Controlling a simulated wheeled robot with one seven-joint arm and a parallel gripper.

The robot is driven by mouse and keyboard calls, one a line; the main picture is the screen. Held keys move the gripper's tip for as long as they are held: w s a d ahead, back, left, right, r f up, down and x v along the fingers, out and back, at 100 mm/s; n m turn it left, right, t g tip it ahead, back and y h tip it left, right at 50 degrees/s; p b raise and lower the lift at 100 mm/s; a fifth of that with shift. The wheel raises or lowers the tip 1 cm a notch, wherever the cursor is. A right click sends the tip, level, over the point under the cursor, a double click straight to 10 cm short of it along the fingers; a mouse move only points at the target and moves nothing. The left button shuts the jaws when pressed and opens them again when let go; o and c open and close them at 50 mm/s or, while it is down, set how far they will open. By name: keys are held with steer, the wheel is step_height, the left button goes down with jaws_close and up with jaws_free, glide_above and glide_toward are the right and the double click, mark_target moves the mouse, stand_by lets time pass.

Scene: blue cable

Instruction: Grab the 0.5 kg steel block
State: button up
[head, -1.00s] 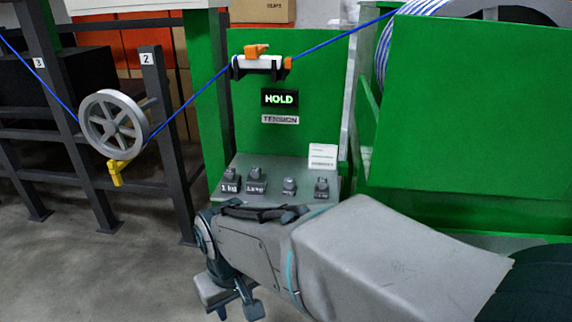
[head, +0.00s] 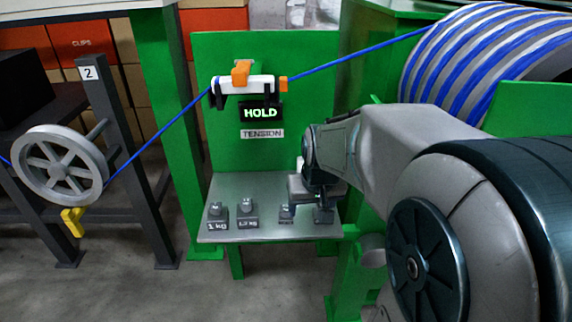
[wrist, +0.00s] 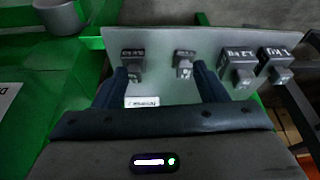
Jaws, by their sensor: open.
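Several small grey steel blocks with knobs stand in a row on the grey shelf (head: 262,233). In the head view, the left two are the 1 kg block (head: 217,216) and a larger-labelled block (head: 247,216). Two smaller blocks stand to the right, one (head: 286,213) beside my gripper (head: 305,203) and one (head: 323,215) partly below it. Their labels are too small to read, so I cannot tell which is 0.5 kg. In the wrist view, my open, empty gripper (wrist: 160,76) has one finger near the end block (wrist: 132,64) and the other near its neighbour (wrist: 184,64).
A white card (wrist: 142,102) lies on the shelf. A blue cable (head: 355,59) runs through an orange-and-white clamp (head: 243,85) above the HOLD sign (head: 260,112). A green panel (head: 290,150) stands behind. A grey pulley wheel (head: 60,165) is at left.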

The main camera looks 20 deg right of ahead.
steer(key=m, duration=0.1)
glide_toward(320, 206)
steer(key=shift+t+h, duration=0.3)
steer(key=x, duration=0.2)
steer(key=b+x, duration=0.1)
steer(key=x, duration=0.3)
steer(key=shift+w+f+b, duration=0.2)
steer(key=shift+w+b, duration=0.15)
steer(key=shift+w, duration=0.1)
steer(key=shift+s+d+b+x, duration=0.15)
steer(key=shift+b+x, duration=0.3)
steer(key=shift+x, duration=0.55)
steer(key=shift+s+b+x, duration=0.15)
steer(key=shift+b+x, duration=0.3)
steer(key=shift+x, duration=0.5)
steer(key=shift+s+d+b+x, duration=0.15)
steer(key=shift+b+x, duration=0.3)
steer(key=shift+x, duration=0.55)
steer(key=shift+a, duration=0.15)
steer(key=shift+c, duration=0.3)
jaws_close()
steer(key=shift+r, duration=0.15)
